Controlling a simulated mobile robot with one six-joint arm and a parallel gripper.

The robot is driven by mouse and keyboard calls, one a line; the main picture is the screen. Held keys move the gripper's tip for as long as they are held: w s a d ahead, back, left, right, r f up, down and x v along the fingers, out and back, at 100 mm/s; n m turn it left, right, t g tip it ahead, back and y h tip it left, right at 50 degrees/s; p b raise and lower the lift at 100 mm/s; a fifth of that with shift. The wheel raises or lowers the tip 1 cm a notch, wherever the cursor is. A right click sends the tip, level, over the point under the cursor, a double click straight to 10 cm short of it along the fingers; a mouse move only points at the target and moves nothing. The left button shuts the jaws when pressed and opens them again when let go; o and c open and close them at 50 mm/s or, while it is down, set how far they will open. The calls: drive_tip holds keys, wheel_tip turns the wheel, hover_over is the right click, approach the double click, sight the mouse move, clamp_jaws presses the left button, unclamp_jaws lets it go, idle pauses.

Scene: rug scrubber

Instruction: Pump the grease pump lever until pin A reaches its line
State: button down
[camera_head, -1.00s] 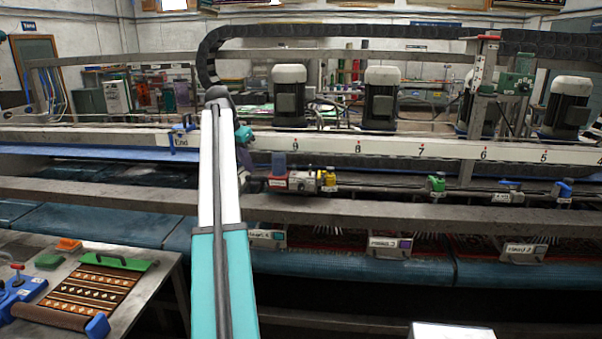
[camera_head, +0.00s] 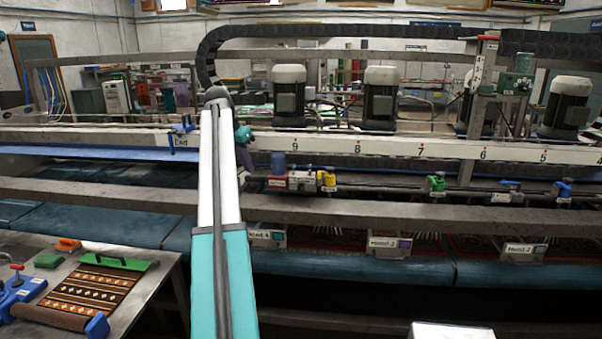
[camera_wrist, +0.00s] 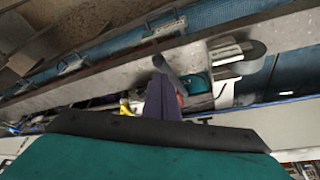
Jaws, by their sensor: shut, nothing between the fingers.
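A small unit with a white and red body and an upright blue cylinder (camera_head: 278,160) sits on the rail just right of my arm; it looks like the grease pump. The dark purple fingers of my gripper (camera_wrist: 161,97) are together and empty in the wrist view. They are close to a grey rounded bar (camera_wrist: 166,66), possibly the lever, and a teal part (camera_wrist: 196,83); contact cannot be told. In the head view my gripper (camera_head: 245,162) is mostly hidden by my arm, left of the unit. Pin A and its line cannot be made out.
A yellow valve (camera_head: 327,180) stands right of the unit; a green valve (camera_head: 436,185) and a blue one (camera_head: 562,188) are farther along. A long grey beam (camera_head: 400,212) runs in front. A bench (camera_head: 150,270) with a rug sample stands at lower left.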

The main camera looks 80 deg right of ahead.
drive_tip(key=shift+f, duration=0.15)
drive_tip(key=shift+f+b, duration=1.15)
drive_tip(key=shift+f, duration=2.25)
drive_tip(key=shift+r+p, duration=2.3)
drive_tip(key=shift+r, duration=2.75)
drive_tip(key=shift+f, duration=0.1)
